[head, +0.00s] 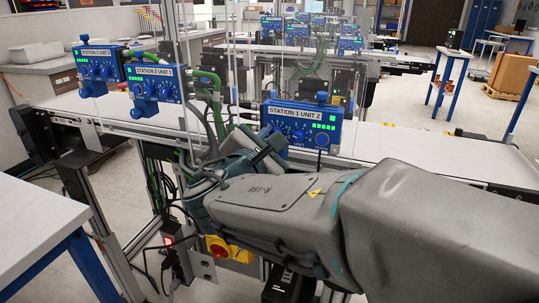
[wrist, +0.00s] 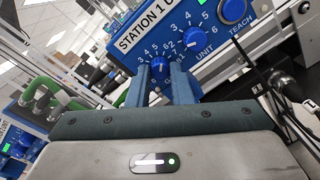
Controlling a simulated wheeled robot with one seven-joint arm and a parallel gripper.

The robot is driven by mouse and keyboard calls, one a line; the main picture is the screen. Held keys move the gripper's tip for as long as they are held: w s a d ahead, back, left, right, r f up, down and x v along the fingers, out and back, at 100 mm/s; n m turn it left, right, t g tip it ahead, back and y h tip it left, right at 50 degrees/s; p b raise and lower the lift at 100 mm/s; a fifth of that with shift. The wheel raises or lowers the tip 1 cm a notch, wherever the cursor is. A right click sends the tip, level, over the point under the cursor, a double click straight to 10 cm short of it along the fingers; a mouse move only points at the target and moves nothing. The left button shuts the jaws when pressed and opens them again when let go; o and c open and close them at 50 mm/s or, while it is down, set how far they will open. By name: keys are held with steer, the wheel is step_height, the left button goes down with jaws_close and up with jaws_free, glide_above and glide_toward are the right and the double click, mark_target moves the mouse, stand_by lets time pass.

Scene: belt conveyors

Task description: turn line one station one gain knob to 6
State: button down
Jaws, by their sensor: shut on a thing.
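The blue control box labelled STATION 1 UNIT 2 (head: 296,110) stands at the conveyor in the middle of the head view; its tilted face (wrist: 126,38) fills the top of the wrist view. My gripper (head: 270,150) is at the box's lower left in the head view. In the wrist view my gripper (wrist: 161,75) has its two fingers on either side of a small blue knob (wrist: 160,64), shut on it. Numerals ring this knob; its label is mostly hidden by the fingers and its pointer cannot be read. The UNIT knob (wrist: 193,38) is beside it, untouched.
A TEACH button (wrist: 232,11) is farther along the same face. Green hoses (head: 210,85) and dark cables run near my gripper. The belt (head: 425,150) to the right is clear.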

steer(key=m+b, duration=0.2)
steer(key=shift+b, duration=0.3)
stand_by(0.4)
steer(key=c, duration=1.3)
jaws_free()
steer(key=shift+s, duration=0.1)
steer(key=v, duration=1.3)
steer(key=shift+s+p, duration=0.25)
steer(key=shift+p, duration=0.1)
steer(key=shift+a+r, duration=0.1)
